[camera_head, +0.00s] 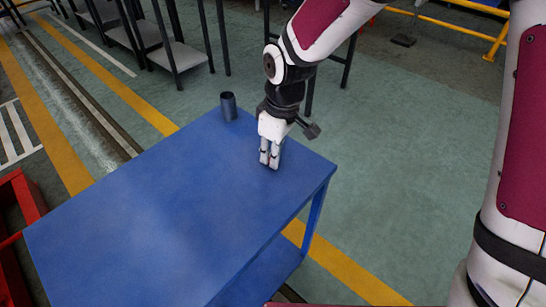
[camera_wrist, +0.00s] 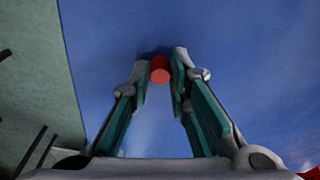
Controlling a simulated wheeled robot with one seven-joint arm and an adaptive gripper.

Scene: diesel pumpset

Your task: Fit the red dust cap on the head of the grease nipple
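The red dust cap (camera_wrist: 161,76) shows in the wrist view between the fingertips of my gripper (camera_wrist: 160,70). It is a small round red piece with a darker red side, and a fingertip lies close against it on the left and on the right. My gripper looks shut on it. In the head view my gripper (camera_head: 269,160) points down, with its fingertips at or just above the blue table top near its far right corner. I cannot see the grease nipple in either view.
The blue table (camera_head: 150,215) is mostly bare. A dark metal cylinder (camera_head: 228,106), like a cup, stands near its far edge, left of my gripper. Dark racks (camera_head: 180,55) stand behind, and a red frame (camera_head: 20,200) is at the left.

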